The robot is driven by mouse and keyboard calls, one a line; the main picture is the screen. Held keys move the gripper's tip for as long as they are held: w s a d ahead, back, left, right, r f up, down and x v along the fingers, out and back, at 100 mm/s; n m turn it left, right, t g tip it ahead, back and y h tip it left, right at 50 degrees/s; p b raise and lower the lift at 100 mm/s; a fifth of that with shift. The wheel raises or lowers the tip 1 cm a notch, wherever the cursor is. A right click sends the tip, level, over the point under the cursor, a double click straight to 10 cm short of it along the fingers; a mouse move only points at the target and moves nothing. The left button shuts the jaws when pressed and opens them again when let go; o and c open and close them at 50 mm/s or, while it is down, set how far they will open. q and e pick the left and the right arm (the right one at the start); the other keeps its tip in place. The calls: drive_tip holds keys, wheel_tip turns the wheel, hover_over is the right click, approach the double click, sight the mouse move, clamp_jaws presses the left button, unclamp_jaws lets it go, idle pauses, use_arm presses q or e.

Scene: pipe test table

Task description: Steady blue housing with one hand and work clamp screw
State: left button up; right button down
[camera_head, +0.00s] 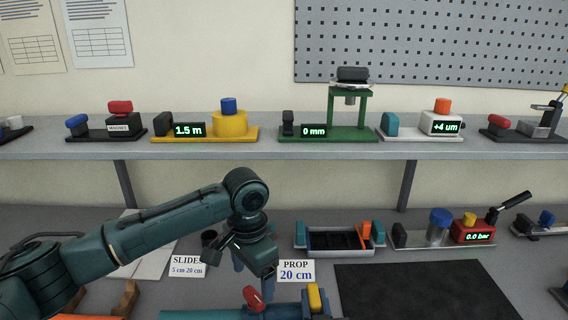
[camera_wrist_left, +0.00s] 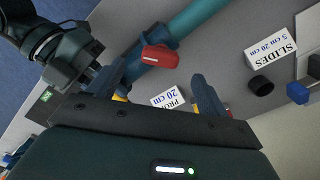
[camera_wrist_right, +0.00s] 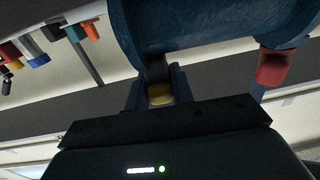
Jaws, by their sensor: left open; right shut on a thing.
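The blue housing (camera_head: 275,313) lies along the bottom edge of the head view, with a red knob (camera_head: 252,298) and a yellow piece (camera_head: 313,297) on top. My left gripper (camera_head: 254,274) is open above it near the red knob. In the left wrist view, the red knob (camera_wrist_left: 158,57) shows between the open fingers, against the teal pipe-shaped body; I cannot tell whether they touch. In the right wrist view, my right gripper (camera_wrist_right: 157,84) is shut on a small yellow piece (camera_wrist_right: 159,94) beside the large blue housing (camera_wrist_right: 210,25). The clamp screw is not clearly identifiable.
A SLIDES label (camera_head: 188,266) and a PROP label (camera_head: 296,271) stand behind the housing. A black mat (camera_head: 425,292) lies clear at right. A shelf (camera_head: 270,150) crosses above.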

sight(253, 293)
use_arm(q)
drive_tip(key=shift+f, duration=2.7)
drive_tip(key=c, duration=1.2)
drive_tip(key=shift+o, duration=0.2)
drive_tip(key=shift+m, duration=1.7)
drive_tip(key=m, duration=0.3)
drive_tip(key=shift+m, duration=0.3)
